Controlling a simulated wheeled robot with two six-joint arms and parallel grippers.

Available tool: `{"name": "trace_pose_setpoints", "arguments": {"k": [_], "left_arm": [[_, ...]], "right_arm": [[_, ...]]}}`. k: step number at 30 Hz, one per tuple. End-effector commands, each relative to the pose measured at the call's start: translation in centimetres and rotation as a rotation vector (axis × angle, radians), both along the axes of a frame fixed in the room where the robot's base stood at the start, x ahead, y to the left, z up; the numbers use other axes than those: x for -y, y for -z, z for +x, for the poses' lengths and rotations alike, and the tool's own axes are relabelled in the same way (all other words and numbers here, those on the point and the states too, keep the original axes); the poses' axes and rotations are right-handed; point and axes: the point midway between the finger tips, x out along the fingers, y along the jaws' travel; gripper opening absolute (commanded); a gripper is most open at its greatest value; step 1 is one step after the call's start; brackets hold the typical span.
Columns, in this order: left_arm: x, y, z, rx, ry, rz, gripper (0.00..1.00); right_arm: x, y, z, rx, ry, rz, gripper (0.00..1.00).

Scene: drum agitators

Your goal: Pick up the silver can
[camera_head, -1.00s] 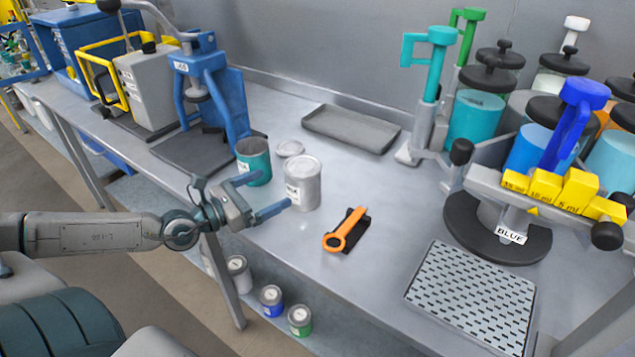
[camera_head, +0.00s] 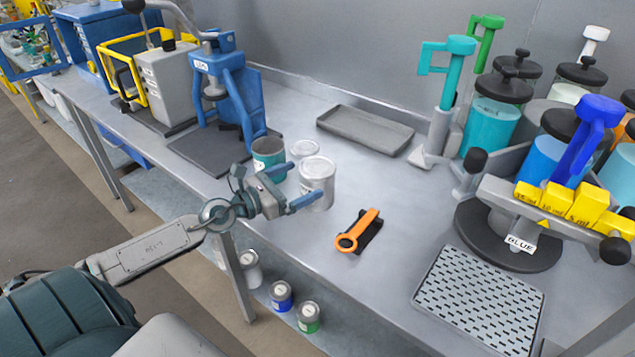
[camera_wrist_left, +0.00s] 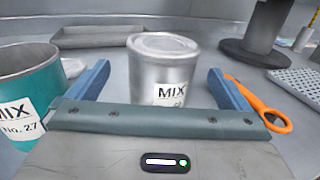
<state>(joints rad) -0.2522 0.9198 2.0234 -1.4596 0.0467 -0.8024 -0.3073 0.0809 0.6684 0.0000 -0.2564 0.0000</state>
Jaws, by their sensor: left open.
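The silver can (camera_head: 318,181) stands upright and lidded on the grey workbench, right of a teal open can (camera_head: 268,157). In the left wrist view the silver can (camera_wrist_left: 164,72) sits ahead, between my left gripper's fingers in the picture, with a MIX label on its front. My left gripper (camera_head: 291,187) is open, its two blue fingers pointing at the can's near left side. The same gripper shows in the left wrist view (camera_wrist_left: 158,88). Nothing is held. Whether a finger touches the can is unclear. My right gripper is not in view.
An orange tool (camera_head: 357,231) lies right of the silver can. A loose lid (camera_head: 304,149) lies behind it, and a grey tray (camera_head: 365,128) is farther back. A perforated plate (camera_head: 478,299) and the dispenser carousel (camera_head: 520,235) stand at right. A blue press (camera_head: 225,95) stands at left.

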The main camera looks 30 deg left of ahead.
Motion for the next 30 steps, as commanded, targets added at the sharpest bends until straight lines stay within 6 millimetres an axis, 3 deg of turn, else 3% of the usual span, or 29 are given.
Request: {"name": "trace_pose_setpoints", "arguments": {"k": [8,17,22,30], "left_arm": [[0.4,-0.2,0.6,0.001,0.003,-0.003,1.00],[1.7,-1.0,3.2,0.002,0.002,-0.007,1.00],[2.2,-0.7,4.7,0.002,0.001,-0.003,1.00],[2.4,-0.4,5.0,0.000,0.004,-0.001,1.00]], "right_arm": [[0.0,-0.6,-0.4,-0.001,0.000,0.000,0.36],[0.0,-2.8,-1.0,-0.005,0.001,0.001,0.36],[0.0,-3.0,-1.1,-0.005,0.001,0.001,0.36],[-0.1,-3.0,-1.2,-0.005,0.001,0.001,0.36]]}}
